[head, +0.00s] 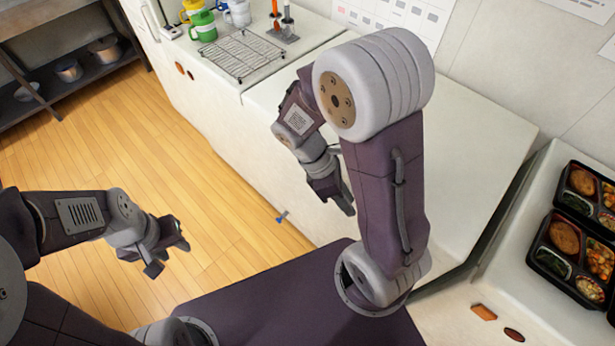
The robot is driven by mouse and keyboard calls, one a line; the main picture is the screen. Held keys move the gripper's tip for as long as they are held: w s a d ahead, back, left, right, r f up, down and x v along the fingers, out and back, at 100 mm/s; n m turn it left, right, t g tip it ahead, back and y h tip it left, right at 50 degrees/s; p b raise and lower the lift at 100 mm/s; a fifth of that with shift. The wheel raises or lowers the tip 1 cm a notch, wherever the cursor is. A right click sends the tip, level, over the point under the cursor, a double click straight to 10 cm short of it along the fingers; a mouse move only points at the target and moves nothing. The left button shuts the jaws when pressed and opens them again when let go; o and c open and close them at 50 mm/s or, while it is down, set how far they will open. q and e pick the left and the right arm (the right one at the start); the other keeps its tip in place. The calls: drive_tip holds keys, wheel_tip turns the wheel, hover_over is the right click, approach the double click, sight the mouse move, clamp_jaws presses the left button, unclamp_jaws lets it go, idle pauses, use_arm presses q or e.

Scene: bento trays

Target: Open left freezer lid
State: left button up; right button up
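A long white chest runs along the wall. Its plain white lid (475,135) lies flat and looks closed, partly hidden behind my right arm. I cannot tell for sure whether this is the left freezer lid. My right gripper (335,200) points down in front of the chest, near the lid's front edge, with nothing visible in it. Its finger gap is unclear. My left gripper (170,257) is over the wooden floor, well left of the chest, with its fingers apart and empty.
A wire rack (240,54), a green mug (203,27) and other mugs stand on the chest's far end. Black bento trays (572,258) lie on a white surface at right. A dark shelf (72,80) with pots stands upper left. The wooden floor (120,150) is clear.

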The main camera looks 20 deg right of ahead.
drive_tip(key=w+f+n+t+h+b, duration=0.1)
drive_tip(key=w+n+h+b, duration=0.1)
drive_tip(key=w+n+h, duration=0.45)
drive_tip(key=w+f+n+h+b, duration=0.1)
drive_tip(key=n+h, duration=0.3)
drive_tip(key=n, duration=0.5)
drive_tip(key=w+a+f+n+t+h+b, duration=0.3)
drive_tip(key=a+f+n+t+h, duration=0.1)
drive_tip(key=a+f+n+t, duration=0.6)
drive_tip(key=shift+n+t, duration=0.6)
drive_tip(key=shift+n, duration=0.05)
drive_tip(key=x, duration=0.3)
drive_tip(key=r+p+x, duration=0.1)
drive_tip(key=x, duration=0.3)
drive_tip(key=s+x, duration=0.1)
drive_tip(key=x, duration=0.2)
drive_tip(key=shift+w+d+r+p, duration=0.15)
drive_tip(key=shift+d+r+p, duration=0.15)
drive_tip(key=shift+d, duration=0.05)
clamp_jaws()
